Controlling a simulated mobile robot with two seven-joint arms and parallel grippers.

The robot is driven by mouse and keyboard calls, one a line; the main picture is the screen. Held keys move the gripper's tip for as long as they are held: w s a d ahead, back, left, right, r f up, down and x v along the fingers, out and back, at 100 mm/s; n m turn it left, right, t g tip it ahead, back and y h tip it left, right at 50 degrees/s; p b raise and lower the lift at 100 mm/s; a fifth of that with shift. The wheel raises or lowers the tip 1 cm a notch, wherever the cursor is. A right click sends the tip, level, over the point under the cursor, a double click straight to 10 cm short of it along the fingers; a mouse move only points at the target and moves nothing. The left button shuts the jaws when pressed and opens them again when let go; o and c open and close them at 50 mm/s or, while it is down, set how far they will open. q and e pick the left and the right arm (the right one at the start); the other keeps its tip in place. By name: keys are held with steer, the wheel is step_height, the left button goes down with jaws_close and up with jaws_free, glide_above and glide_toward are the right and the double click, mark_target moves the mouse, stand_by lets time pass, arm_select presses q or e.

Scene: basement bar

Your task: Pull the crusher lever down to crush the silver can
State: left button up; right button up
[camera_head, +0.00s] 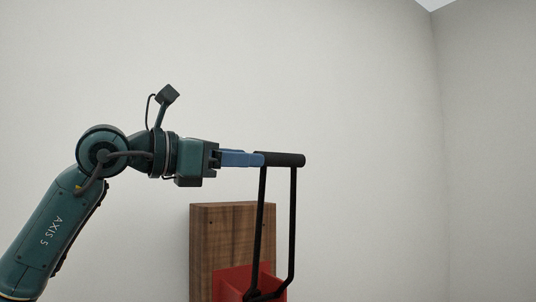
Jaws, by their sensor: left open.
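The crusher's black lever stands upright as a two-bar frame, with a thick black handle (285,160) across its top. The crusher's red body (236,281) shows at the bottom edge, fixed to a wooden board (226,222). My left gripper (262,159), with blue fingers, reaches in from the left at handle height. Its fingertips are at the handle's left end, and the fingers are open. I cannot tell whether they touch the handle. The silver can is not visible; the lower part of the crusher is cut off by the frame. My right gripper is not in view.
A plain light wall (350,90) fills the background and meets another wall at a corner on the right. The space above and to the right of the lever is clear.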

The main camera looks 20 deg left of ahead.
mark_target(267, 159)
arm_select(q)
steer(key=p+x, duration=0.1)
steer(key=x, duration=0.4)
steer(key=shift+w+d, duration=0.2)
steer(key=shift+w, duration=0.05)
steer(key=shift+c, duration=0.4)
jaws_close()
